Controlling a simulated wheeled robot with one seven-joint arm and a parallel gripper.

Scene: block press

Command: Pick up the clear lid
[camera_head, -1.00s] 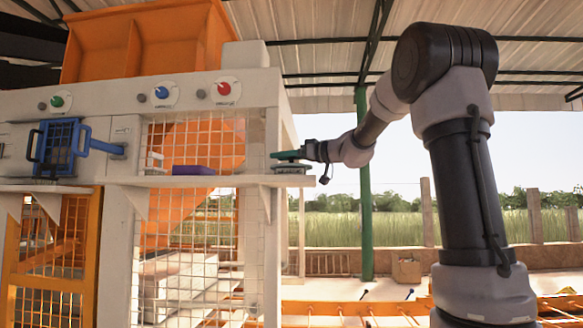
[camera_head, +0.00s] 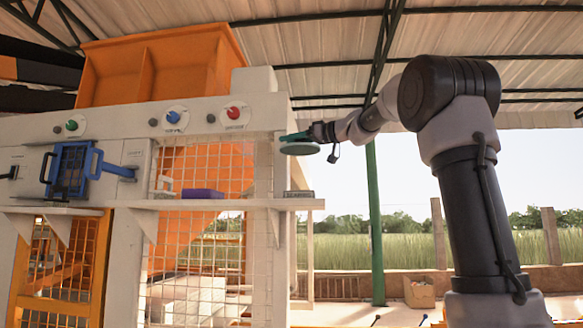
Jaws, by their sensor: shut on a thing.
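The clear lid (camera_head: 300,149) is a flat, round, greenish disc. It is in the air above the right end of the white shelf, seen nearly edge-on and roughly level. My gripper (camera_head: 297,137) has teal fingers, reaches in from the right and is shut on the lid from above. The exact contact between the fingers and the lid is too small to see. A low grey object (camera_head: 299,193) stays on the shelf below the lid, apart from it.
The white shelf (camera_head: 232,204) runs along the press front. A purple block (camera_head: 203,193) lies on it, left of the lid. A blue handled frame (camera_head: 72,168) is on the panel at left. Red (camera_head: 233,112), blue (camera_head: 173,117) and green (camera_head: 71,125) buttons sit above. Open air lies right of the shelf.

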